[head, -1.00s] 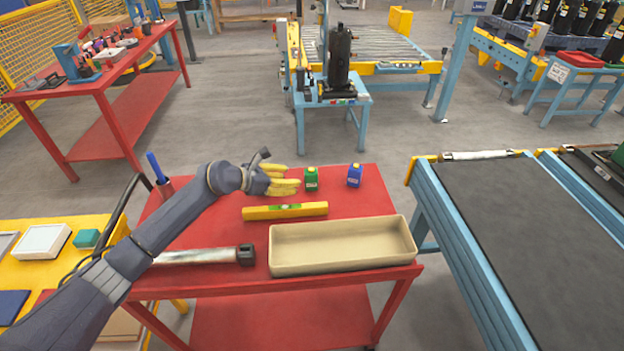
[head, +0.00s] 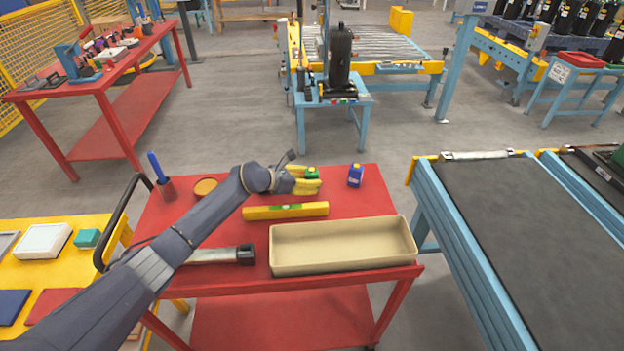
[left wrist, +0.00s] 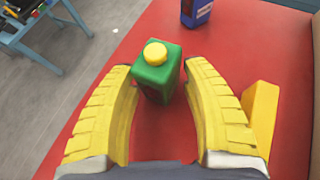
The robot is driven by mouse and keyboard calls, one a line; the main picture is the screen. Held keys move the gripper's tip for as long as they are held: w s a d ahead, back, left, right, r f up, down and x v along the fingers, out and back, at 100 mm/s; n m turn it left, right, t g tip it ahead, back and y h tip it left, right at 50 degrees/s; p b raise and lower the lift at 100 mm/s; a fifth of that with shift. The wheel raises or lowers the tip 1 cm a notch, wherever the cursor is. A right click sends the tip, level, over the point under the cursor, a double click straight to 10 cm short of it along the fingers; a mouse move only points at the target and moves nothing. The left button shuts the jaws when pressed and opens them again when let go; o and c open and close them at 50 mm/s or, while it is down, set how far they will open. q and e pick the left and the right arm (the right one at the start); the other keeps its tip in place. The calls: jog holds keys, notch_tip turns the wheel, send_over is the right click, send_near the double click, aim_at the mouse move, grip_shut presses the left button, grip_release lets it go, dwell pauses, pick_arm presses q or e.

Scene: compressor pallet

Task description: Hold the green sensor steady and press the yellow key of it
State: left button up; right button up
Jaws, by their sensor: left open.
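The green sensor (head: 312,172) stands on the red cart top near its back edge, mostly hidden behind my left gripper in the head view. In the left wrist view the green sensor (left wrist: 155,78) stands upright with its round yellow key (left wrist: 155,53) on top. My left gripper (head: 314,180) has yellow ribbed fingers and is open. In the left wrist view its fingertips (left wrist: 158,72) lie on either side of the sensor; whether they touch it I cannot tell. My right gripper is not in view.
A blue sensor-like block (head: 355,175) stands right of the green one; it also shows in the left wrist view (left wrist: 196,12). A yellow level (head: 285,211) and a beige tray (head: 343,246) lie nearer the front. A conveyor (head: 520,230) stands to the right.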

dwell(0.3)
pick_arm(q)
jog(key=c, duration=0.7)
jog(key=shift+f, duration=0.1)
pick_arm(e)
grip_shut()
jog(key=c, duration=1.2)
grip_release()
